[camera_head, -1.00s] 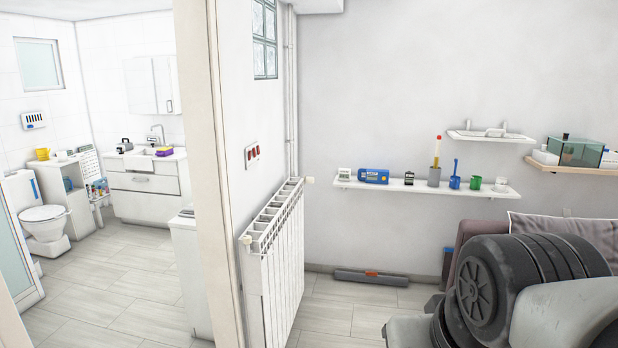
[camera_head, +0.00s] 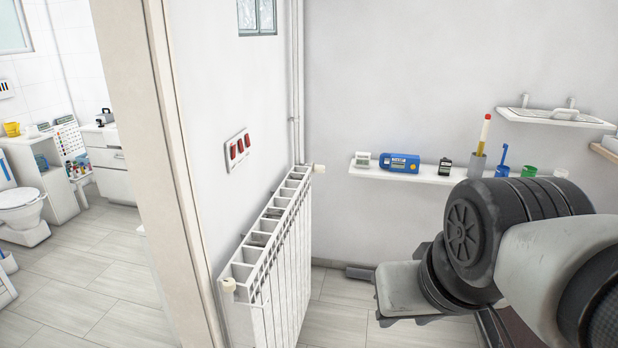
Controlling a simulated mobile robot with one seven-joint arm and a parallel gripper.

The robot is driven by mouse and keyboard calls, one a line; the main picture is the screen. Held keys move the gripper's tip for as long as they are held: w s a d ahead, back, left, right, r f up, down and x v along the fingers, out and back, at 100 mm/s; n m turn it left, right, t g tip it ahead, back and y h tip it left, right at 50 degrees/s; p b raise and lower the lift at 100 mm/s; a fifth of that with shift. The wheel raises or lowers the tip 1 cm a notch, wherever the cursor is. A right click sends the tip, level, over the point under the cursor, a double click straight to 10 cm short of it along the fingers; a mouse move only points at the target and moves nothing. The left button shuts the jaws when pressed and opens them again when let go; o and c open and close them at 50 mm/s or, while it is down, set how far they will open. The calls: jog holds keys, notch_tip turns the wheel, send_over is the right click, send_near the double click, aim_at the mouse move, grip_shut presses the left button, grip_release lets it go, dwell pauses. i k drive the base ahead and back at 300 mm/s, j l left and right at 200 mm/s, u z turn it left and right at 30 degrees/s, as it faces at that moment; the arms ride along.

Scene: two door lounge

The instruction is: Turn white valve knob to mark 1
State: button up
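A white radiator (camera_head: 272,262) stands along the wall just right of the doorway. A small cream-white valve knob (camera_head: 229,285) sits at its near top corner. Another whitish knob (camera_head: 319,168) sits at its far top end, by the pipes. Number marks on either knob are too small to read. My arm reaches in from the right, well to the right of the radiator and touching neither knob. The gripper's fingers are not in view.
A door frame (camera_head: 172,180) stands close at left, with a bathroom beyond. Red switches (camera_head: 237,148) are on the wall above the radiator. A white shelf (camera_head: 425,174) with small items is on the back wall. Floor (camera_head: 345,318) shows between radiator and arm.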

aim_at(317, 169)
jog(key=i+l, duration=0.1)
jog(key=i, duration=0.55)
jog(key=i+l+z, duration=0.1)
jog(key=i+l, duration=0.15)
jog(key=i, duration=0.25)
jog(key=i+l, duration=0.2)
jog(key=i, duration=0.3)
jog(key=i+l+z, duration=0.15)
jog(key=i, duration=0.3)
jog(key=i+l+z, duration=0.1)
jog(key=i, duration=0.4)
